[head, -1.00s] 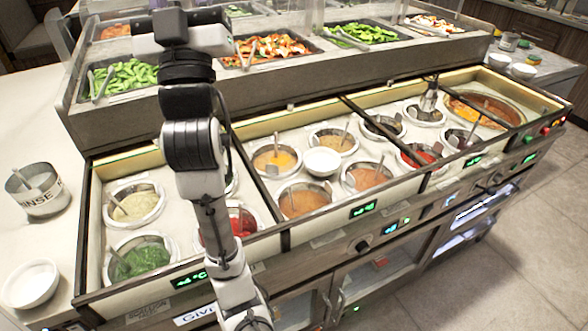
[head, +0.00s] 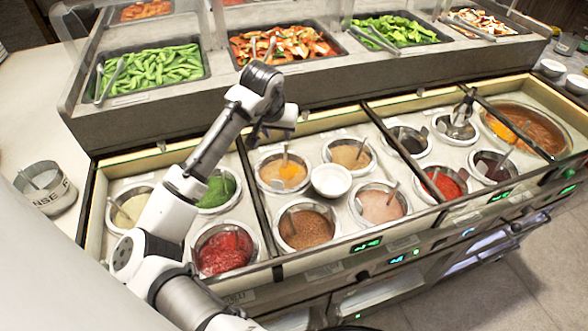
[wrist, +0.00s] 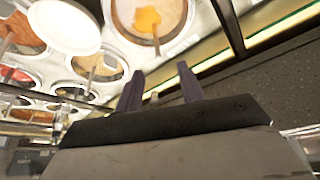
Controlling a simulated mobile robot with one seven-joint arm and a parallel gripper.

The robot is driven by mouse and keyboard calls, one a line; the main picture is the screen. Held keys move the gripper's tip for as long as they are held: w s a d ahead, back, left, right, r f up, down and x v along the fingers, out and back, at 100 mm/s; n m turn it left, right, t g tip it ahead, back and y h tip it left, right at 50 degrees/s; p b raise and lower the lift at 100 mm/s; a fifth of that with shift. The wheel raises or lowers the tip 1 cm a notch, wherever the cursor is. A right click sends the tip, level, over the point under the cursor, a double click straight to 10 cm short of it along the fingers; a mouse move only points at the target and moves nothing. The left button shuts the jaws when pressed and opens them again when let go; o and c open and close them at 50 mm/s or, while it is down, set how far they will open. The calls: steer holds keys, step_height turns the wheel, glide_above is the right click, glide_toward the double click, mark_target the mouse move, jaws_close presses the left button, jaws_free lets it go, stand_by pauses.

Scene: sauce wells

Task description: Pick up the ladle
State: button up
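My gripper (head: 274,130) hangs above the back edge of the sauce wells, behind the orange-topped sauce well (head: 283,172). In the wrist view my gripper (wrist: 160,76) has its two dark fingers apart, with nothing visibly held. That well also shows beyond the fingers in the wrist view (wrist: 133,20), with a thin handle (wrist: 156,44) standing in it. Several wells hold similar handles. A shiny metal utensil (head: 460,118) stands upright in a back well at right. I cannot tell which utensil is the ladle.
A white bowl (head: 331,180) sits among the wells. Dark divider bars (head: 400,150) cross the counter. A raised shelf (head: 330,90) with food trays stands behind. A metal rinse container (head: 47,188) is at left. My arm hides part of the left wells.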

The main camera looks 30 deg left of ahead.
mark_target(285, 147)
steer(key=b+x, duration=0.3)
steer(key=x, duration=0.1)
steer(key=b+x, duration=0.3)
steer(key=x, duration=0.2)
steer(key=b+x, duration=0.3)
steer(key=x, duration=0.2)
steer(key=shift+w+d+b, duration=0.2)
steer(key=shift+w+b, duration=0.1)
steer(key=shift+c, duration=0.2)
jaws_close()
